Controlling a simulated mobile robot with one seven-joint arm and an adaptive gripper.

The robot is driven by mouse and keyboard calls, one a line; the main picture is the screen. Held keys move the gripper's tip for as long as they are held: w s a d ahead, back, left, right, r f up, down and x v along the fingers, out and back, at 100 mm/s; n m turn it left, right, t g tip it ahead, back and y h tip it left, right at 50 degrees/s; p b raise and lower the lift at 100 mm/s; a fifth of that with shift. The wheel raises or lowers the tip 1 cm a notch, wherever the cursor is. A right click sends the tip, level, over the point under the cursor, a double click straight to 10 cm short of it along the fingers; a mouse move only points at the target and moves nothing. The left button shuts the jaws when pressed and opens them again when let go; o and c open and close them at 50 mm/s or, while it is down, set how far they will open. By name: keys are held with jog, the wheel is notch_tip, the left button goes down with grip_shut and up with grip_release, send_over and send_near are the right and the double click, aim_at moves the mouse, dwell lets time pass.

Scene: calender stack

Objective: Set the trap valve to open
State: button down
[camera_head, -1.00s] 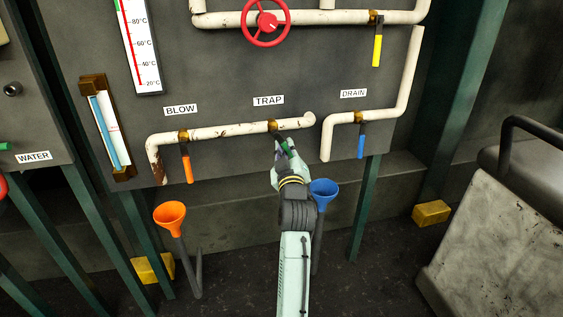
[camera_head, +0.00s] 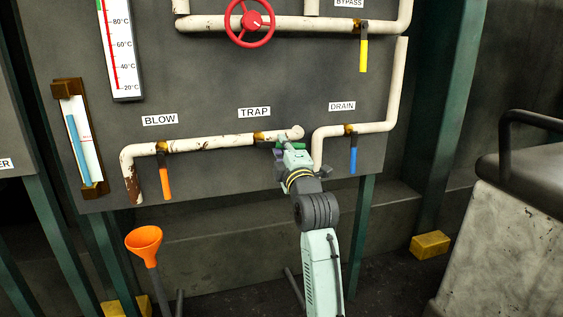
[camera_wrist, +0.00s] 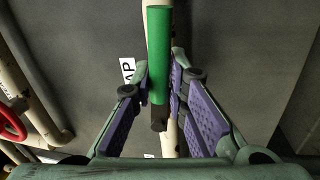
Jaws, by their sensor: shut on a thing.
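The trap valve's green handle (camera_head: 294,146) sits on the lower pipe under the TRAP label (camera_head: 254,112). It points right, roughly along the pipe, and my gripper partly covers it in the head view. In the wrist view the green handle (camera_wrist: 159,55) runs up the picture, nearly in line with the pale pipe behind it. Its dark base (camera_wrist: 159,118) shows below. The brass valve body (camera_head: 259,136) is on the pipe left of my gripper. My gripper (camera_head: 285,152) is shut on the green handle, with purple finger pads (camera_wrist: 187,95) on either side.
The orange blow handle (camera_head: 165,178) hangs down at left, and the blue drain handle (camera_head: 353,154) hangs down close to my gripper's right. A red wheel (camera_head: 250,23) and a yellow handle (camera_head: 363,48) are above. An orange funnel (camera_head: 144,240) stands below left.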

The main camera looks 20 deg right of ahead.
jog(key=shift+d+r+n+b, duration=0.1)
jog(key=shift+r+n+b, duration=0.4)
jog(key=shift+n, duration=0.3)
jog(key=c, duration=1.6)
grip_release()
jog(key=shift+f, duration=0.1)
jog(key=s, duration=0.4)
jog(key=s+f, duration=0.1)
jog(key=s, duration=0.3)
jog(key=s+f, duration=0.1)
jog(key=s, duration=0.2)
jog(key=shift+s+f, duration=0.15)
jog(key=shift+s, duration=0.25)
